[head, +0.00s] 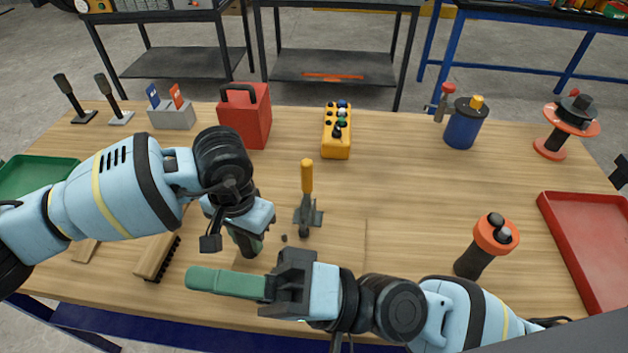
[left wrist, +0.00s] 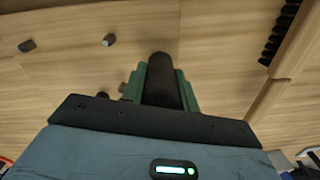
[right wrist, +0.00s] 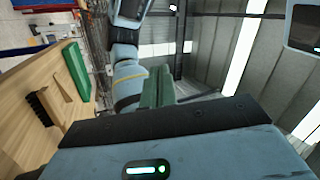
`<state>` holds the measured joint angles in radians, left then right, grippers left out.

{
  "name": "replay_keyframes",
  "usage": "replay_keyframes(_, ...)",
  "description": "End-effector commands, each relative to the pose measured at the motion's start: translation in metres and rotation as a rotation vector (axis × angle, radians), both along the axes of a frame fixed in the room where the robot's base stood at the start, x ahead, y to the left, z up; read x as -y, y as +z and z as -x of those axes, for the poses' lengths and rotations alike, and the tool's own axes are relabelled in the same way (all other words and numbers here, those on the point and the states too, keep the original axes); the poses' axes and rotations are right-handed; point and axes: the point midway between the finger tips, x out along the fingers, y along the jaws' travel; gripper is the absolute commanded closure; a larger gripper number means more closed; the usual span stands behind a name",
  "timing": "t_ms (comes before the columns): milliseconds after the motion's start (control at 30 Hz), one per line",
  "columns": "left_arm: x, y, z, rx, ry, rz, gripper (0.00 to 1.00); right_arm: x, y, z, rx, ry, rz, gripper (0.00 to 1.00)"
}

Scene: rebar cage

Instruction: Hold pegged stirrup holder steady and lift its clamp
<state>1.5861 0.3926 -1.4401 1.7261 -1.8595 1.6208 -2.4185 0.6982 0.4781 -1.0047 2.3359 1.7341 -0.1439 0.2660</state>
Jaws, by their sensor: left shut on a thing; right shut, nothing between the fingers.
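The clamp (head: 307,178) with an upright yellow-orange handle stands on a grey metal base (head: 308,217) near the middle of the wooden table. My left gripper (head: 247,245) points down to its left, shut on a dark cylinder. The cylinder (left wrist: 163,82) sits between the green fingers in the left wrist view; its lower end is hard to make out. My right gripper (head: 190,278) is shut and empty, its green fingers pointing left over the front of the table. They also show closed in the right wrist view (right wrist: 158,72). Neither gripper touches the clamp. I cannot tell which part is the stirrup holder.
Small dark pegs (left wrist: 108,40) stand on the table near my left gripper. A wooden brush (head: 157,257) lies left. A dark post with an orange top (head: 492,236) and a red tray (head: 590,240) are right. A red box (head: 245,118) and yellow button box (head: 337,135) stand behind.

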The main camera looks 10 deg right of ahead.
Motion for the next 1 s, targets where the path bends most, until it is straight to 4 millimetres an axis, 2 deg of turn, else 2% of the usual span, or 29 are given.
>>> replay_keyframes(100,0.0,0.001,0.0,0.001,0.0,0.001,1.0,-0.001,-0.013,0.023,0.059,0.158,0.147,1.0)
replay_keyframes(233,0.0,0.001,0.0,0.001,0.0,0.001,1.0,0.006,-0.033,0.042,0.119,0.294,0.333,1.0)
replay_keyframes(367,0.0,0.001,0.0,0.001,0.0,0.001,1.0,0.019,-0.055,0.051,0.202,0.387,0.54,1.0)
replay_keyframes(467,0.0,0.001,0.0,0.001,0.0,0.001,1.0,0.034,-0.071,0.048,0.295,0.422,0.708,1.0)
replay_keyframes(567,0.0,0.001,0.0,0.001,0.0,0.001,1.0,0.051,-0.082,0.038,0.425,0.427,0.881,1.0)
replay_keyframes(733,0.0,0.001,0.0,0.002,0.0,0.001,1.0,0.082,-0.084,-0.002,0.724,0.365,1.179,1.0)
replay_keyframes(867,0.0,0.001,0.0,0.002,0.001,0.001,1.0,0.106,-0.067,-0.041,0.975,0.277,1.398,1.0)
replay_keyframes(1000,0.0,0.001,-0.001,0.002,0.001,0.001,1.0,0.128,-0.041,-0.075,1.167,0.178,1.588,1.0)
